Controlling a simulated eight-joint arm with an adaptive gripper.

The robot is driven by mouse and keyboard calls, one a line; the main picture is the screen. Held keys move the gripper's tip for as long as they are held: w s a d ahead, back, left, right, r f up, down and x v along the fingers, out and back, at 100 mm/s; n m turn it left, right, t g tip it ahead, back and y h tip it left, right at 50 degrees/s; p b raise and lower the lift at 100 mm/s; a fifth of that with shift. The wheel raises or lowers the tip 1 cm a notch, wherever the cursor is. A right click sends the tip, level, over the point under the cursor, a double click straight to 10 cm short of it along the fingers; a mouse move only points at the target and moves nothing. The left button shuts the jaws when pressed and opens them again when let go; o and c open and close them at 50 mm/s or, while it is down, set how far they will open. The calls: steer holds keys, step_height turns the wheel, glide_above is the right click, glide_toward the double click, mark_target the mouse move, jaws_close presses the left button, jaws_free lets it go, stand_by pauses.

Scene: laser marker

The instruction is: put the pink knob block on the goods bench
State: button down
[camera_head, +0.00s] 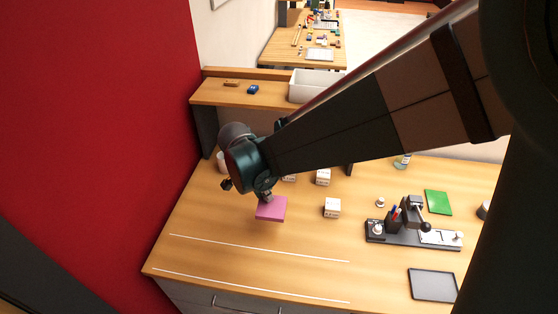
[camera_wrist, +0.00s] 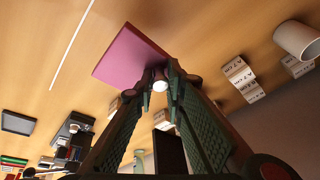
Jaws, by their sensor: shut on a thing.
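The pink knob block (camera_head: 271,209) is a flat pink square plate with a small pale knob. My gripper (camera_head: 264,193) is right over it in the head view, over the left part of the wooden bench. In the wrist view my gripper's fingers (camera_wrist: 163,80) are shut on the knob (camera_wrist: 161,84), and the pink plate (camera_wrist: 131,57) extends beyond the fingertips. I cannot tell how far the plate is above the bench top. The goods bench (camera_head: 215,245) appears to be this wooden top with two white lines near its front edge.
White labelled cubes (camera_head: 332,208) stand right of the block. A marker fixture (camera_head: 413,234), a green pad (camera_head: 438,202) and a dark tray (camera_head: 433,285) are further right. A raised shelf (camera_head: 232,96) holds a white bin (camera_head: 314,84). The strip between the white lines is clear.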

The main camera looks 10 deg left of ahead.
mark_target(264, 200)
steer(key=shift+f+b, duration=0.3)
steer(key=shift+f, duration=2.25)
steer(key=shift+f, duration=2.1)
steer(key=c, duration=2.4)
jaws_free()
steer(key=shift+o, duration=0.2)
steer(key=shift+r, duration=0.1)
steer(key=shift+p+v, duration=0.45)
steer(key=shift+v, duration=5.45)
